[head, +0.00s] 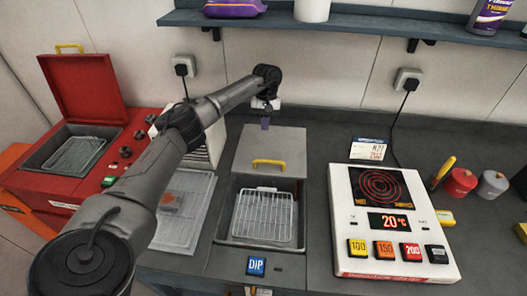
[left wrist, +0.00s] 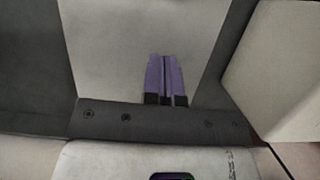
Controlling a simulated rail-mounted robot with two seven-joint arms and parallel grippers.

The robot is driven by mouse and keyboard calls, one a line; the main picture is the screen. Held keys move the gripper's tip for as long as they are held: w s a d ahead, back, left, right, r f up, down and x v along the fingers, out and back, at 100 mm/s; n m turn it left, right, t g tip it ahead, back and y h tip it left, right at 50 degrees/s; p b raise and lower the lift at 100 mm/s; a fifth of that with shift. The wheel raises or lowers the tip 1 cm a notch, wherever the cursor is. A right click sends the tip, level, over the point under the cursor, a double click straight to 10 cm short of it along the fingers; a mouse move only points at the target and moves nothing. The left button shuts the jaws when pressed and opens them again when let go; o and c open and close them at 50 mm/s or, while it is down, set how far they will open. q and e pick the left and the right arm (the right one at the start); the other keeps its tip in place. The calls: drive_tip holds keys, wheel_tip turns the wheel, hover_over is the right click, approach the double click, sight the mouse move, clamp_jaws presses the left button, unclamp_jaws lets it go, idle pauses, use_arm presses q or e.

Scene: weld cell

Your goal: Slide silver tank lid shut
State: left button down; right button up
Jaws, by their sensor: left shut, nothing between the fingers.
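The silver tank (head: 222,226) is set in the dark counter, and its opening shows a wire basket (head: 263,214) inside. Its flat silver lid (head: 270,143) lies behind the opening, slid back, with a yellow handle (head: 269,162) on its front edge. My left gripper (head: 265,123) is over the back part of the lid, behind the handle, with purple fingers shut and empty. In the left wrist view, the fingers (left wrist: 166,82) are together in front of a pale flat surface. I cannot tell whether they touch the lid. My right gripper is not in view.
A blue DIP button (head: 256,265) is in front of the tank. A white hotplate (head: 350,225) stands to the right and a red tank with its lid up (head: 84,90) to the left. A clear tray (head: 192,225) lies under my left arm. A shelf (head: 350,28) runs above.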

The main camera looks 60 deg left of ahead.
use_arm(q)
hover_over(264, 156)
wheel_tip(264, 156, down, 7)
drive_tip(key=shift+d+b, duration=0.1)
drive_tip(key=shift+b, duration=0.2)
drive_tip(key=shift+s+d, duration=0.5)
drive_tip(key=shift+d, duration=0.2)
drive_tip(key=shift+s+d+f, duration=0.1)
drive_tip(key=shift+s+d, duration=0.4)
drive_tip(key=shift+d, duration=0.35)
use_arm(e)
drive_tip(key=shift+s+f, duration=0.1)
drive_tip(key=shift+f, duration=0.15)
